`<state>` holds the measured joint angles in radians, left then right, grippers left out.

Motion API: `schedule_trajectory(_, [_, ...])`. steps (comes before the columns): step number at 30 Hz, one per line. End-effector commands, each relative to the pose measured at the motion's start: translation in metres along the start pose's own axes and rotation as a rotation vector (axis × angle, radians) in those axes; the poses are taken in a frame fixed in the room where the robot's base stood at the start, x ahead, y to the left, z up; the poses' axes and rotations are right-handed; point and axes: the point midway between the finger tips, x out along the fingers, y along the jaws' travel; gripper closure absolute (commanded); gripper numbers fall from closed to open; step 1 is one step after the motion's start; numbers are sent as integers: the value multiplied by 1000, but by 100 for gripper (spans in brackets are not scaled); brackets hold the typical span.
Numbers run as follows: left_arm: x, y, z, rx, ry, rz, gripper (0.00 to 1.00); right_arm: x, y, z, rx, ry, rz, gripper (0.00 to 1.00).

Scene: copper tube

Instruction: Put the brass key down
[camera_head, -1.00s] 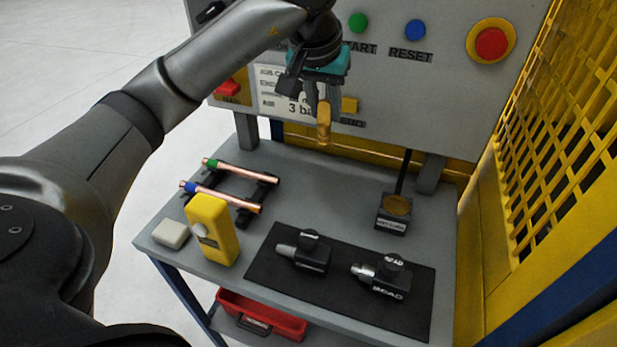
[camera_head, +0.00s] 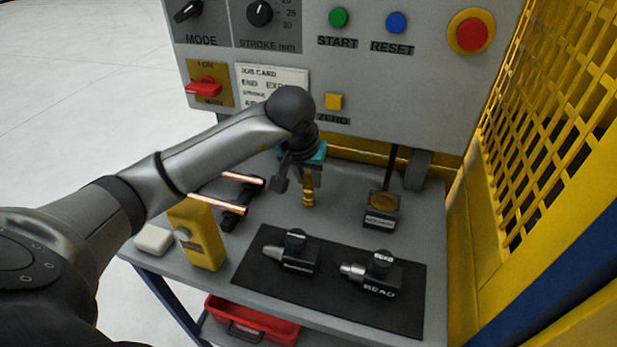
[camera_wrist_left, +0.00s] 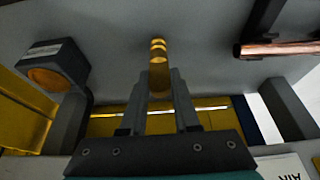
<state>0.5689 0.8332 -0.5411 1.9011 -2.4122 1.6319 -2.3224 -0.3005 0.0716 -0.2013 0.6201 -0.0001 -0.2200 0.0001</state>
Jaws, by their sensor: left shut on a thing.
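The brass key (camera_head: 308,196) hangs upright below my left gripper (camera_head: 307,181), which is shut on its upper part. The key's ridged brass end points down over the grey table (camera_head: 345,222), behind the black mat. I cannot tell whether its lower end touches the table. In the left wrist view the key (camera_wrist_left: 158,70) shows between the two fingers of my left gripper (camera_wrist_left: 160,88). My right gripper is not in view.
Copper tubes (camera_head: 220,204) lie on a black rack at the left, partly behind my arm. A yellow box (camera_head: 204,240) stands in front of them. A black box with a round brass-coloured top (camera_head: 383,203) is to the right. Two black tools (camera_head: 290,252) (camera_head: 372,274) lie on the black mat (camera_head: 325,285).

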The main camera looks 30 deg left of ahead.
Motion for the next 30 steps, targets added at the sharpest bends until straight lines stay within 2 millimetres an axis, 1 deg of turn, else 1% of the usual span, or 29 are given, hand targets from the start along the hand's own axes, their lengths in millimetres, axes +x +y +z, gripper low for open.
schedule_trajectory(7, [0,0,-1,-1,4,0,100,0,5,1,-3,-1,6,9])
schedule_trajectory(11, [5,0,1,0,4,-1,100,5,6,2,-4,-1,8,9])
schedule_trajectory(12, [4,0,1,0,2,-1,66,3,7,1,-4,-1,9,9])
schedule_trajectory(19, [3,0,1,0,2,0,40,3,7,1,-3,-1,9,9])
schedule_trajectory(26, [3,0,1,0,1,0,40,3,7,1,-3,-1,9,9])
schedule_trajectory(30, [-2,0,-1,0,2,1,40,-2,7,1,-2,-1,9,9])
